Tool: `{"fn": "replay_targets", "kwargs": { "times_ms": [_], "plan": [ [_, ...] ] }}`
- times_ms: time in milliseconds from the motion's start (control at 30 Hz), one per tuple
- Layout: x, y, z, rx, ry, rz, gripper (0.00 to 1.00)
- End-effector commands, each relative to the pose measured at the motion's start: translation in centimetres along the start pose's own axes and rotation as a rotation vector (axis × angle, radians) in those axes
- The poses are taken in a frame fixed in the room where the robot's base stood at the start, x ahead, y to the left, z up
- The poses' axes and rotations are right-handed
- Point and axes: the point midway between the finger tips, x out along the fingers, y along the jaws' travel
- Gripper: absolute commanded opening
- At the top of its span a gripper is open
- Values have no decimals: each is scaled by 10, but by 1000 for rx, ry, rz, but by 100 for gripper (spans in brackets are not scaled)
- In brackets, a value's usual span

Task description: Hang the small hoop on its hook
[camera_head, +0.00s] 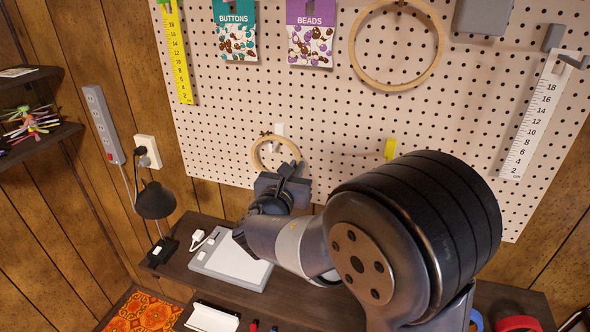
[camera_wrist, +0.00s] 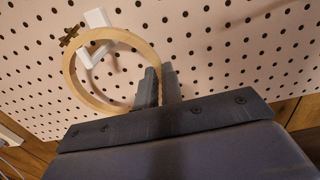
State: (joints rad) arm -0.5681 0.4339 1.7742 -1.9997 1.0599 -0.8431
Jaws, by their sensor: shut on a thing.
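The small hoop (camera_head: 254,154) is a thin wooden ring with a brass screw at its top, held close to the pegboard. My gripper (camera_head: 284,172) is shut on the lower right part of its rim; the wrist view shows the hoop (camera_wrist: 97,103) passing to my two dark fingers (camera_wrist: 160,85). A white hook (camera_head: 279,129) is fixed on the pegboard at the hoop's top. In the wrist view the white hook (camera_wrist: 97,18) shows above the rim and also inside the ring. I cannot tell whether the rim rests on it.
A larger wooden hoop (camera_head: 353,55) hangs on the pegboard (camera_head: 220,125) at upper right. A yellow hook (camera_head: 390,148) is right of my gripper. A white ruler (camera_head: 530,115) hangs further right.

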Motion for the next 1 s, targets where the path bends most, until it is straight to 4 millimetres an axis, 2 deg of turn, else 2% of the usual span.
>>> {"fn": "replay_targets", "kwargs": {
  "times_ms": [500,800,833,1000],
  "plan": [
    [0,0,-11,0,0,0,0],
    [0,0,-11,0,0,0,0],
    [0,0,-11,0,0,0,8],
    [0,0,-11,0,0,0,22]
  ]
}}
